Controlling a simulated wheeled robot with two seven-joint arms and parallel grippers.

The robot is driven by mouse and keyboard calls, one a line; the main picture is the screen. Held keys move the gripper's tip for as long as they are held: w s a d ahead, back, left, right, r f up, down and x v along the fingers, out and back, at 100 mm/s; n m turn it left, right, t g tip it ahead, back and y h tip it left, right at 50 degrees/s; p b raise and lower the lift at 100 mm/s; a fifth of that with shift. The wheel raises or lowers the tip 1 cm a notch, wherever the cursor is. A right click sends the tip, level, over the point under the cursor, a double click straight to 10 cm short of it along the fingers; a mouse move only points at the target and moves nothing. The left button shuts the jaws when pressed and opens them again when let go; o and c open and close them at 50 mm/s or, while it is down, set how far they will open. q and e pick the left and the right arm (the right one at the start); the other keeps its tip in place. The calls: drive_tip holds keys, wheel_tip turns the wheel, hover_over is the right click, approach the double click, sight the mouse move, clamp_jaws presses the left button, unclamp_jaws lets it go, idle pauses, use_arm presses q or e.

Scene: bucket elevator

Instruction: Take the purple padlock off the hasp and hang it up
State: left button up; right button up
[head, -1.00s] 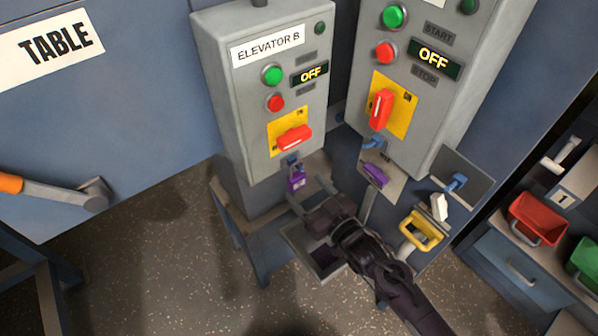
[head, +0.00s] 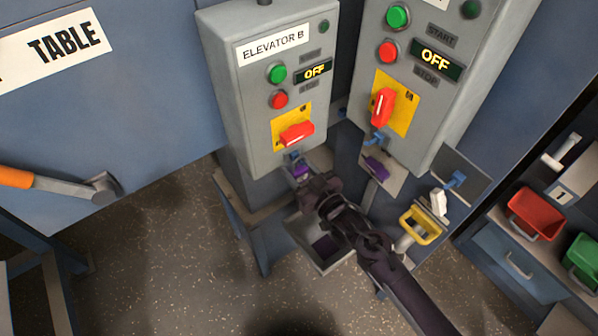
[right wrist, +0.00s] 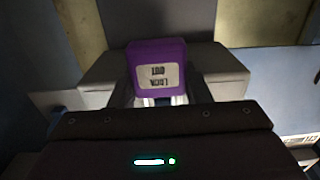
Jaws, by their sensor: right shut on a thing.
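The purple padlock (head: 301,171) is below the red switch handle (head: 297,134) of the Elevator B box, right under a small blue hasp (head: 294,157). My right gripper (head: 307,180) reaches it from the lower right and is shut on it, covering its lower part. In the right wrist view the padlock (right wrist: 156,58) sits between the fingers with a pale label facing the camera. Whether its shackle is still through the hasp cannot be told. A second purple item (head: 376,168) lies against a grey plate under the right-hand box. My left gripper is not in view.
The right-hand box (head: 425,100) stands close beside the Elevator B box (head: 270,60). A blue hook (head: 455,180), a white item (head: 438,203) and a yellow handle (head: 421,225) are right of my arm. Red (head: 535,212) and green bins stand at far right.

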drive_tip(key=shift+c, duration=1.2)
drive_tip(key=shift+s+d+r, duration=0.3)
drive_tip(key=shift+s+r, duration=0.05)
drive_tip(key=shift+r, duration=0.1)
drive_tip(key=s+d+r+b, duration=0.2)
drive_tip(key=s+d+r, duration=0.55)
drive_tip(key=s, duration=0.35)
drive_tip(key=s+d+r+m+t+h, duration=0.1)
drive_tip(key=s+d+m+t+h, duration=0.2)
drive_tip(key=d+m+h, duration=0.4)
drive_tip(key=s+d+h, duration=0.1)
drive_tip(key=d+h, duration=0.2)
drive_tip(key=d, duration=0.1)
drive_tip(key=shift+s+d+r+h, duration=0.2)
drive_tip(key=shift+r+h, duration=0.1)
drive_tip(key=shift+r, duration=0.1)
